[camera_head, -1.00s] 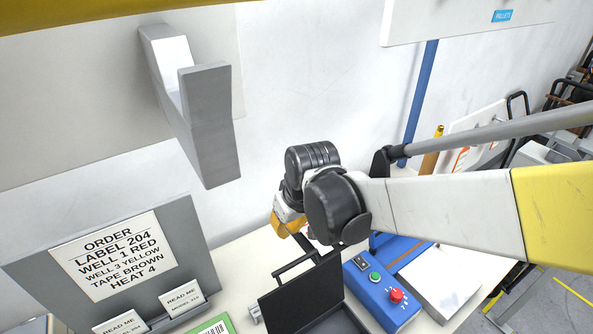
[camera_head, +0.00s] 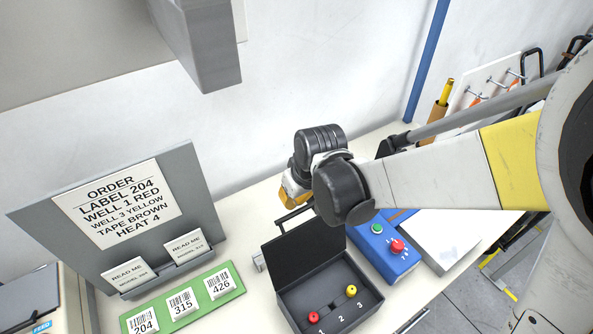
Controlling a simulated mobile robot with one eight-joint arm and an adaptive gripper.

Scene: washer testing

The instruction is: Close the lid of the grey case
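The grey case (camera_head: 366,308) stands on the bench in the head view with its lid (camera_head: 303,256) raised at the back. A dark handle bar shows behind the lid's top edge. My gripper (camera_head: 294,197) is behind and above the lid, mostly hidden by my wrist; only an orange-yellow part shows. Its fingertips are not clear, so I cannot tell whether it is open or touches the lid.
A blue control box (camera_head: 398,262) with green and red buttons stands right of the case. A white block (camera_head: 447,250) is beyond it. A green card strip (camera_head: 183,303) lies left, before the order board (camera_head: 117,215). A grey bracket (camera_head: 208,45) hangs above.

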